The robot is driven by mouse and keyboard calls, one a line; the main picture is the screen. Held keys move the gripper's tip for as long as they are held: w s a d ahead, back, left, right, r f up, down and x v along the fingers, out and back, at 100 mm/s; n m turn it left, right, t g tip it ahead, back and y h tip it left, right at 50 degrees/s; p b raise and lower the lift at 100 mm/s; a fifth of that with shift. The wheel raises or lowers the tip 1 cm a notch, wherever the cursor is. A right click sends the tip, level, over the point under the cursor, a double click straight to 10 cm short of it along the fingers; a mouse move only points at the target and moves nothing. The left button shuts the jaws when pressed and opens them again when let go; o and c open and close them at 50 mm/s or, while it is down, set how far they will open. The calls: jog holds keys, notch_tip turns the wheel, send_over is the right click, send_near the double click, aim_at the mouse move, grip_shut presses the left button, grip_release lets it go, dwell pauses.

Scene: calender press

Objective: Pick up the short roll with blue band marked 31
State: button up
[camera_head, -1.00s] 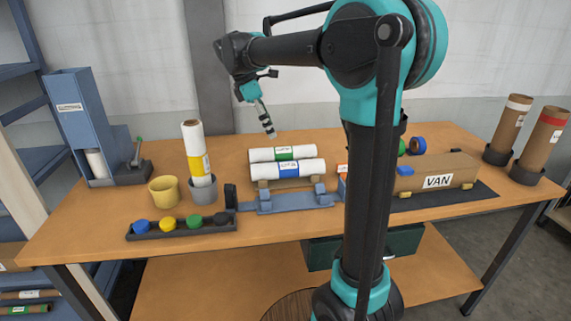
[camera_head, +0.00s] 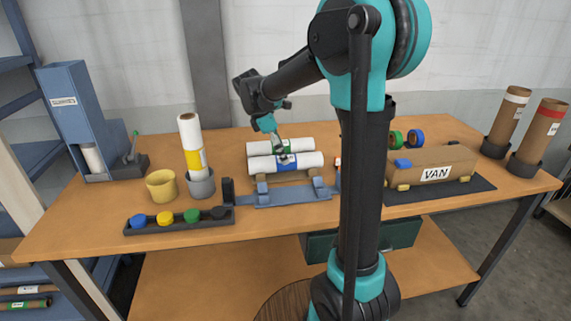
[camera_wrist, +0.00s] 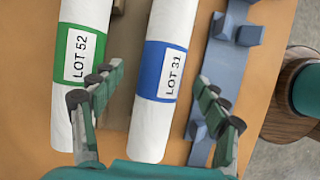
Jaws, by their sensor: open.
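The short white roll with the blue band (camera_head: 305,161) lies across a wooden cradle, in front of a like roll with a green band (camera_head: 265,149). In the wrist view the blue-band roll (camera_wrist: 163,75) reads LOT 31 and the green-band roll (camera_wrist: 84,50) reads LOT 52. My gripper (camera_wrist: 156,88) is open, with one finger on each side of the blue-band roll. One finger is over the gap and the green-band roll's edge, the other over the blue rack. In the head view my gripper (camera_head: 284,155) is at the blue band. Contact cannot be told.
A blue rack (camera_head: 290,193) stands just in front of the rolls. A grey cup with a tall yellow-banded roll (camera_head: 191,150), a yellow mug (camera_head: 161,186) and a tray of coloured caps (camera_head: 180,221) stand left. A cardboard VAN box (camera_head: 440,165) is right.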

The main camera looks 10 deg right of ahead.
jog(key=x, duration=0.4)
jog(key=shift+s+a+f, duration=0.1)
jog(key=shift+s+f, duration=0.05)
jog(key=shift+f, duration=0.05)
jog(key=c, duration=1.4)
